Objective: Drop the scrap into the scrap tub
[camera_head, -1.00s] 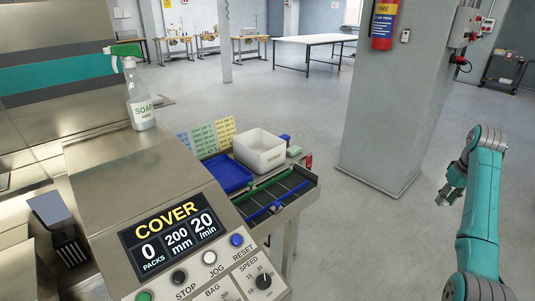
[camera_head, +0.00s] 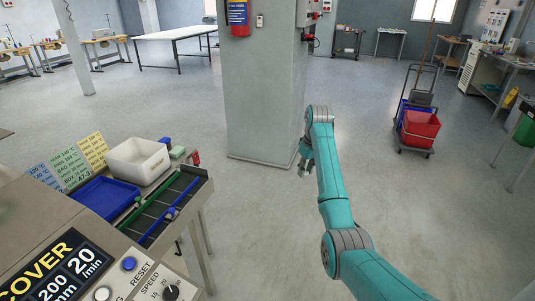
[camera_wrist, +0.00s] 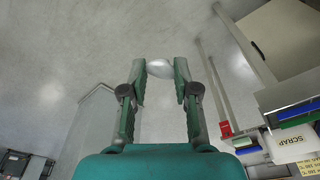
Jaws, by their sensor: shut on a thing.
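My gripper (camera_head: 304,163) hangs over open floor, right of the machine's outfeed end. In the wrist view my gripper (camera_wrist: 159,72) is shut on a small crumpled, whitish scrap (camera_wrist: 159,68) between its fingertips. The scrap cannot be made out in the head view. The scrap tub (camera_head: 138,172) is a white open box behind the blue tray, on the machine's side table, left of my gripper and well apart from it. In the wrist view the tub (camera_wrist: 290,143) shows its SCRAP label at the lower right.
A blue tray (camera_head: 104,198) and a narrow conveyor (camera_head: 160,208) with green and blue rails lie in front of the tub. Coloured cards (camera_head: 72,165) stand behind the tray. A grey pillar (camera_head: 262,90) rises behind my gripper. A mop trolley with a red bucket (camera_head: 420,129) stands right. The floor between is clear.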

